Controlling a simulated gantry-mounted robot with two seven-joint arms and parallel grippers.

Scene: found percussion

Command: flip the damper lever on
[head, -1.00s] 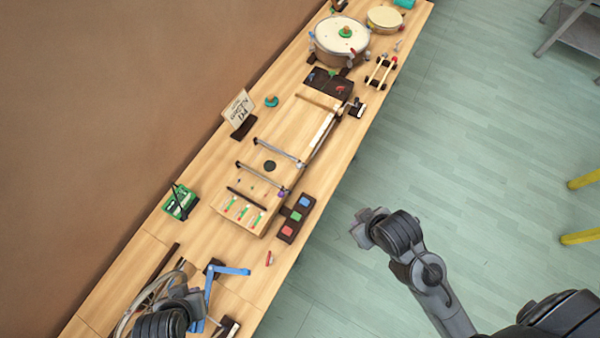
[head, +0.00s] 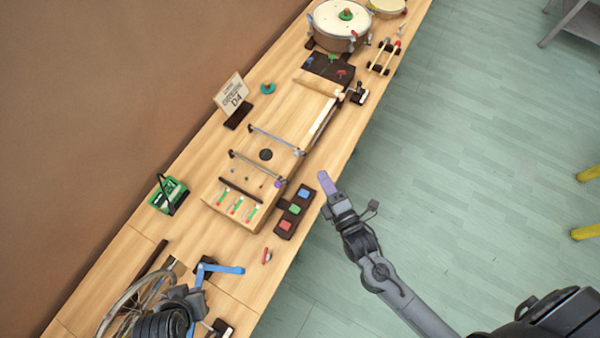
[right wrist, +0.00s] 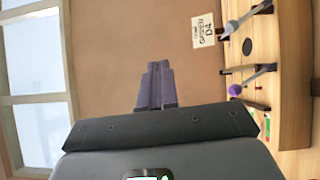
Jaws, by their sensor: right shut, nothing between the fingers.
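A long wooden string box (head: 225,192) lies on the bench with two grey bars across it. A purple knob (head: 279,183) sits at the right end of the lower bar; it also shows in the right wrist view (right wrist: 235,90). I cannot tell for certain which part is the damper lever. My right gripper (head: 325,180) is shut and empty, right of the box and apart from it, near the bench's front edge. Its closed purple-grey fingers (right wrist: 157,75) point forward in the right wrist view. My left gripper (head: 185,298) is over the spoked wheel; its fingers are unclear.
A dark block with coloured pads (head: 294,212) lies between the box and my right gripper. A blue crank (head: 222,269), the wheel (head: 120,310) and a green box (head: 169,196) stand at the near end. A D4 card (head: 232,95) stands behind.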

